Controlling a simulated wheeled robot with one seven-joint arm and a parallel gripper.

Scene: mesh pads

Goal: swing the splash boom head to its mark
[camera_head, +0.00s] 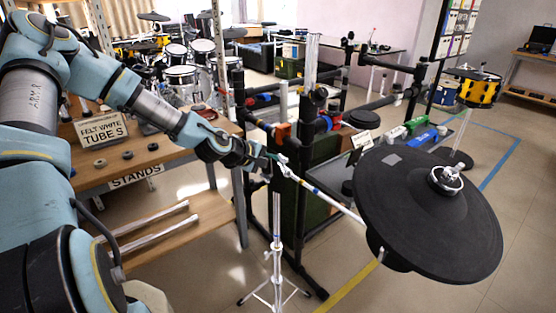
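The splash boom stand (277,228) is a silver tripod stand left of centre. I cannot tell which marking is the mark.
A wooden bench (140,152) with a "FELT WHITE TUBES" sign stands at left. A black rack frame (308,215) is behind the stand. Yellow (350,286) and blue (500,164) floor tapes show. Open floor lies at right, with a yellow drum (479,91) beyond.

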